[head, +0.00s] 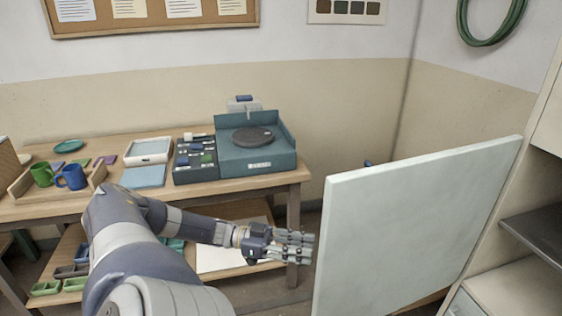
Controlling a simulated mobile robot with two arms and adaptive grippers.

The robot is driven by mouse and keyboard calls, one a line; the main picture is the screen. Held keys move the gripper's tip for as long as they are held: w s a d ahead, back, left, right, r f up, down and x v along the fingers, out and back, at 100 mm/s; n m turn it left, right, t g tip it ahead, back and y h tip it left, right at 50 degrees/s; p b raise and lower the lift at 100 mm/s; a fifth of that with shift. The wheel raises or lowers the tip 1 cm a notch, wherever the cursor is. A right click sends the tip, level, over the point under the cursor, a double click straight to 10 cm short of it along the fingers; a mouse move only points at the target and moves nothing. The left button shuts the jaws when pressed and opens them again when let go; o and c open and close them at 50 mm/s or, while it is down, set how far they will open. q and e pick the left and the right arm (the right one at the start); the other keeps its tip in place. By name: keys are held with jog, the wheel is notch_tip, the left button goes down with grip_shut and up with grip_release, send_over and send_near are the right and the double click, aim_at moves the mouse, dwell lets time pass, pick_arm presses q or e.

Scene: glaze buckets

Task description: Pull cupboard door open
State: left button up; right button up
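The cupboard door (415,235) is a large pale grey-green panel. It stands swung out from the white cupboard (515,285) at the right edge of the head view, and part of the inside shows beside it. No handle shows on the face I see. My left gripper (308,248) is at the door's free left edge, fingers pointing right. Its fingertips end close to that edge; I cannot tell whether they touch it. Nothing shows between the fingers, and their gap is unclear. My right gripper is out of view.
A wooden table (200,204) behind my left arm holds a teal wheel unit (255,155), trays, a green mug (42,174) and a blue mug (72,177). Its lower shelf holds small bins. A dark shelf (540,232) is in the cupboard. Some floor shows between table and door.

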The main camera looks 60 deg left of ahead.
pick_arm(q)
jog(key=v, duration=0.5)
jog(key=shift+s+a, duration=0.25)
jog(key=shift+s, duration=0.05)
jog(key=shift+f, duration=0.1)
jog(key=s+a+f+n+y, duration=0.3)
jog(key=a+f+y, duration=0.15)
jog(key=f, duration=0.55)
jog(key=s+a+f+n+y, duration=0.25)
jog(key=f+y, duration=0.25)
jog(key=f, duration=0.4)
jog(key=s+d+f+n+g+y, duration=0.15)
jog(key=s+f, duration=0.25)
jog(key=f, duration=0.5)
jog(key=s+d+f+g+y, duration=0.2)
jog(key=s+f, duration=0.2)
jog(key=f, duration=0.4)
jog(key=s+d+f+g, duration=0.4)
jog(key=s+d+f, duration=0.3)
jog(key=d+f, duration=0.6)
jog(key=s+d+f+g, duration=0.2)
jog(key=s+d+f, duration=0.1)
jog(key=d, duration=0.6)
jog(key=s+d+f+m+g, duration=0.1)
jog(key=s+d+f+g, duration=0.1)
jog(key=d, duration=0.8)
jog(key=shift+s+f+g+h, duration=0.35)
jog(key=shift+s+f+h, duration=0.1)
jog(key=shift+f, duration=0.25)
